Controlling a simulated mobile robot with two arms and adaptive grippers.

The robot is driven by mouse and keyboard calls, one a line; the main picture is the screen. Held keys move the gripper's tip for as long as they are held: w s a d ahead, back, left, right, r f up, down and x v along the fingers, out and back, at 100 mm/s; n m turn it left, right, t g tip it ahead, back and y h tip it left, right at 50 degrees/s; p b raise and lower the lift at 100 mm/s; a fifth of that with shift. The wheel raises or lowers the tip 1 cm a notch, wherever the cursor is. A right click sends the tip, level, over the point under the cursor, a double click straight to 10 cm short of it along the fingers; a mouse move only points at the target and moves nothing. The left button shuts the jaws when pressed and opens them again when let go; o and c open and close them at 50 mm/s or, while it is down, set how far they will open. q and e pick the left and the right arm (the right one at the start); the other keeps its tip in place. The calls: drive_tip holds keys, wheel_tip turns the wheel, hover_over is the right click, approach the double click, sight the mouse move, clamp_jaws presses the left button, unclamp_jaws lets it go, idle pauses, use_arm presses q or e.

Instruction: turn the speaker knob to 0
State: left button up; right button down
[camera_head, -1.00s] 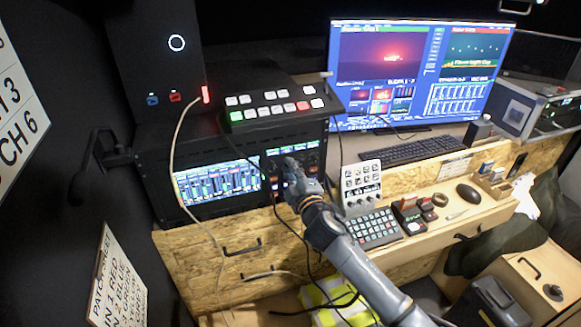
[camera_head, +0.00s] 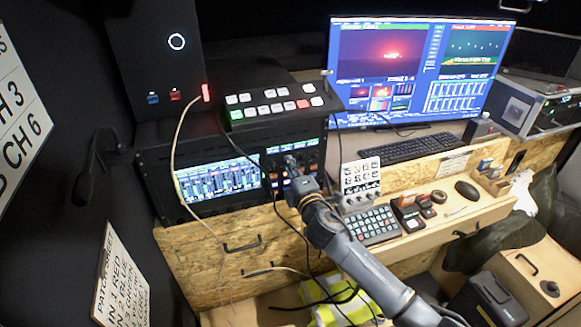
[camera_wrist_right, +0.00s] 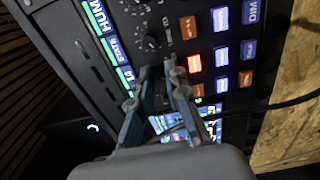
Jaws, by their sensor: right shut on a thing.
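My right gripper (camera_head: 290,162) reaches up to the control panel (camera_head: 309,152) at the right end of the black rack, beside the audio screen. In the right wrist view the gripper (camera_wrist_right: 158,72) has its two fingers close together against the panel face. It is shut on a small dark knob, which the fingertips mostly hide; its pointer and setting cannot be read. Another black knob (camera_wrist_right: 152,43) with scale marks sits just above the fingertips, clear of them. My left gripper is not in view.
Orange, white and blue lit buttons (camera_wrist_right: 222,55) lie close to the right of the fingers. A black cable (camera_wrist_right: 285,104) crosses nearby. A switcher with lit keys (camera_head: 275,108) stands on the rack. A small knob panel (camera_head: 361,184) and keypad (camera_head: 371,226) stand right of my arm.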

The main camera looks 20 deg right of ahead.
drive_tip(key=shift+f, duration=0.1)
drive_tip(key=c, duration=1.6)
unclamp_jaws()
drive_tip(key=s, duration=1.2)
drive_tip(key=shift+d, duration=0.15)
